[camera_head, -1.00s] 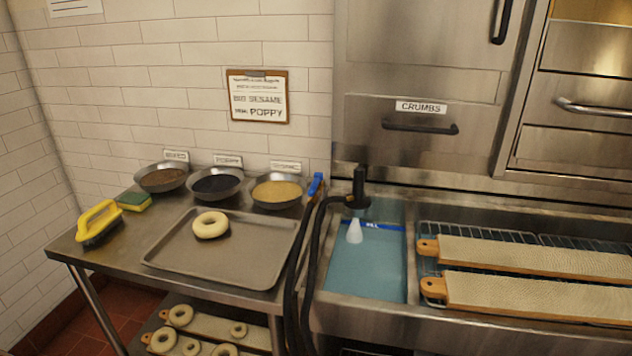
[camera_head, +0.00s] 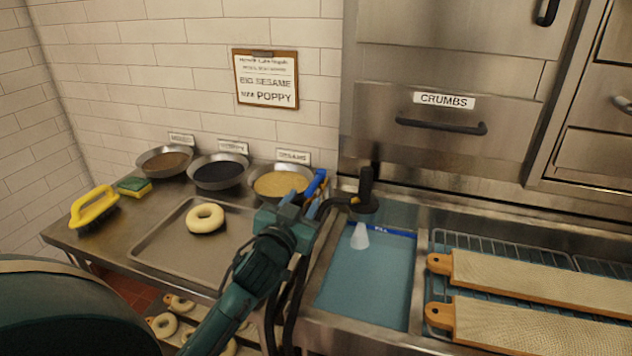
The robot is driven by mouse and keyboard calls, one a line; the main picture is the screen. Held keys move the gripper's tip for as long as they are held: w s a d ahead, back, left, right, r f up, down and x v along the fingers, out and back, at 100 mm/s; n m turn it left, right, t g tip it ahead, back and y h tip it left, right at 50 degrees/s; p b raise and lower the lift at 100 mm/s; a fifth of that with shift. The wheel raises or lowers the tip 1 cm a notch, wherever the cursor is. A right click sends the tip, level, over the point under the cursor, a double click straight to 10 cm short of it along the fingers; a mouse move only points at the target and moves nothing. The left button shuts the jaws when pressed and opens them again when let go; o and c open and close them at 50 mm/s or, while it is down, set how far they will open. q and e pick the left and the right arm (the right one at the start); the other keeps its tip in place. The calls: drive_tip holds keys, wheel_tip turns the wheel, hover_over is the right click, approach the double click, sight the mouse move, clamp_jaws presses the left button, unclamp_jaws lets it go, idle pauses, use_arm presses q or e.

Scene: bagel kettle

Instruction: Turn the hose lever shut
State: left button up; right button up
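The blue hose lever (camera_head: 316,183) stands tilted at the left edge of the sink, just right of the yellow sesame bowl. The black hose and nozzle (camera_head: 366,188) are to its right, with a pale cone of water (camera_head: 360,237) below the nozzle over the blue-water basin (camera_head: 368,285). My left gripper (camera_head: 300,202) is at the lever's lower end, its two fingertips apart; the lever rises just beyond the right finger. I cannot tell whether they touch, as the lever's base is hidden. My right gripper is not in view.
A tray (camera_head: 165,247) with one bagel (camera_head: 205,218) lies left of my gripper, with several bowls behind it. A yellow brush (camera_head: 94,207) and a sponge (camera_head: 134,187) are at far left. Two long boards (camera_head: 530,275) lie on racks at right. Black hoses hang beside the basin.

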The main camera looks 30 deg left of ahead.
sight(318, 179)
use_arm(q)
drive_tip(key=x, duration=0.7)
drive_tip(key=shift+w+p, duration=0.25)
drive_tip(key=shift+p, duration=0.1)
drive_tip(key=shift+c, duration=0.4)
clamp_jaws()
